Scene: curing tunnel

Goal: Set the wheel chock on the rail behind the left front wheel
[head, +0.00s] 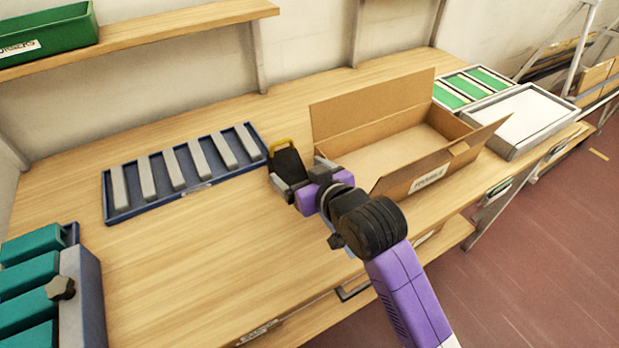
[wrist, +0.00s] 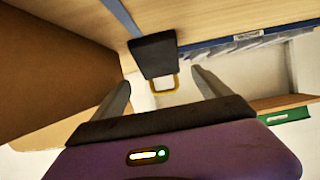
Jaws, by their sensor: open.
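The wheel chock (head: 287,162) is a black wedge with a yellow loop handle, on the wooden bench between the blue tray and the cardboard box. In the wrist view the chock (wrist: 153,55) lies just ahead of my fingers, with its yellow handle towards me. My gripper (head: 299,173) is open and reaches low over the bench at the chock. In the wrist view its two grey fingers (wrist: 161,78) stand apart, one each side of the handle; I see no grip on it. The rail and the left front wheel are not in view.
A blue tray (head: 107,196) with several grey bars lies left of the chock. An open cardboard box (head: 345,115) stands close right of it. Teal blocks (head: 28,272) sit in a holder with a black knob at front left. The bench front middle is clear.

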